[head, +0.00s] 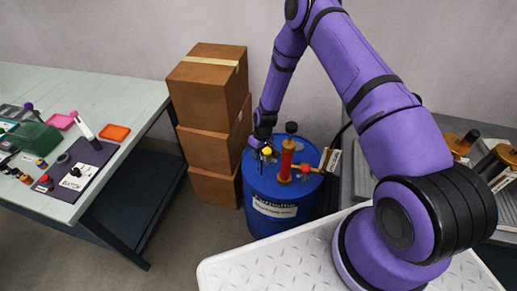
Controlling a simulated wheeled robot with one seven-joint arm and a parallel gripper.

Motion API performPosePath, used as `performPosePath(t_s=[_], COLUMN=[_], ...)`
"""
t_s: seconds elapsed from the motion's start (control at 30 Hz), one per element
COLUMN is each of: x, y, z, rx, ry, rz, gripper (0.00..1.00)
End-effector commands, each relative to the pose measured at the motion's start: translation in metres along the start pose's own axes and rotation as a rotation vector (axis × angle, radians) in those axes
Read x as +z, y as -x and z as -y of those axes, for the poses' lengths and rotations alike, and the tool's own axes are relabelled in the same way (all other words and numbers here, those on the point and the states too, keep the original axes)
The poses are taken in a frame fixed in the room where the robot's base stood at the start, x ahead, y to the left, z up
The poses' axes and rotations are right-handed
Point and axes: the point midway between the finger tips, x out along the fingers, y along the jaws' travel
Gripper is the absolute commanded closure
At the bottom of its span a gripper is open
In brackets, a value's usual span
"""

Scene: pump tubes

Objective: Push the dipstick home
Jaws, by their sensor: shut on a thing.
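A blue drum (272,210) with a white label stands on the floor at the middle. A small yellow knob (267,151) shows over the left part of its lid, and I take it for the top of the dipstick. My gripper (263,149) comes down from above and is shut on the dipstick, at or just beside the yellow knob. The fingers are small and dark here. The dipstick's lower part is hard to make out, so I cannot tell how deep it sits.
A red valve and a white tag (330,160) are farther right. Stacked cardboard boxes (213,85) stand close behind left. A cluttered workbench (120,103) is left, with clear floor before it.

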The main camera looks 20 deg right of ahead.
Motion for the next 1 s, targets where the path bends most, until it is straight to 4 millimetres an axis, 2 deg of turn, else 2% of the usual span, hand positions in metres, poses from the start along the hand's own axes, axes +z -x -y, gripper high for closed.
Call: performPosePath(t_s=[0.27, 0.3, 0.37, 0.4, 0.73, 1.0], x=[-0.001, -0.001, -0.001, 0.0, -0.001, -0.001], y=[0.0, 0.0, 0.0, 0.0, 0.004, 0.042], z=[0.0, 0.0, 0.0, 0.0, 0.0, -0.001], rx=[0.001, 0.001, 0.001, 0.001, 0.001, 0.002], ry=[0.0, 0.0, 0.0, 0.0, 0.0, 0.0], rz=[-0.002, -0.002, -0.002, -0.002, -0.002, -0.004], gripper=[1.0, 0.58, 0.44, 0.42, 0.42, 0.42])
